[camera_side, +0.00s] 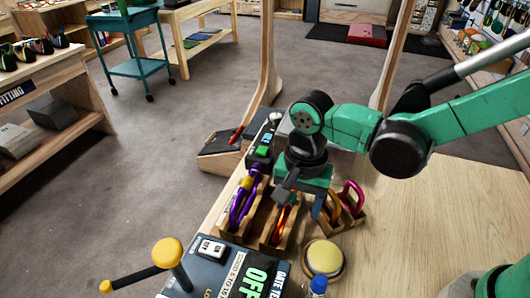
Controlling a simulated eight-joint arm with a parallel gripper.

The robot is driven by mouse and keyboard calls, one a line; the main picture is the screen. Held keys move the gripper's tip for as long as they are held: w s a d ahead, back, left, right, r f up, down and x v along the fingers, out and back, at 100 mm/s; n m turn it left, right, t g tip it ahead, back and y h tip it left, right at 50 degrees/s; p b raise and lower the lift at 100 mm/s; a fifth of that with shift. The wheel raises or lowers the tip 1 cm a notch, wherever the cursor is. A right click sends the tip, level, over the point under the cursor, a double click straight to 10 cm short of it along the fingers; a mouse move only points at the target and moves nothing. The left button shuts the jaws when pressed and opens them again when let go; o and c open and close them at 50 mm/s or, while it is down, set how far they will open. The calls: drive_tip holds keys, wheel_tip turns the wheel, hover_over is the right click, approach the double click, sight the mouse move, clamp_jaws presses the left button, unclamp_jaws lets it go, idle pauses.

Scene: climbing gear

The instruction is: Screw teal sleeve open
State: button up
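My gripper (297,197) points down over a row of carabiners in wooden holders on the workbench. It is directly above an orange-red carabiner (281,224) and covers its upper part. I cannot tell whether its fingers are apart or touch that carabiner. A purple carabiner (236,213) stands to the left. A gold carabiner (331,207) and a magenta carabiner (353,194) stand to the right. No teal sleeve can be made out; the gripper hides part of the row, and the details are small.
A dark test box (209,276) with an OFF display and a yellow-knobbed lever (168,252) stands in front. A round cream button (324,258) and a blue-capped bottle (318,285) are beside it. The bench top (420,215) to the right is clear.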

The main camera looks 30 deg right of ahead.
drive_tip(key=shift+r, duration=1.15)
drive_tip(key=shift+w+a, duration=0.5)
drive_tip(key=shift+f, duration=1.4)
drive_tip(key=shift+s+d, duration=0.45)
drive_tip(key=shift+d, duration=0.1)
drive_tip(key=shift+r, duration=0.2)
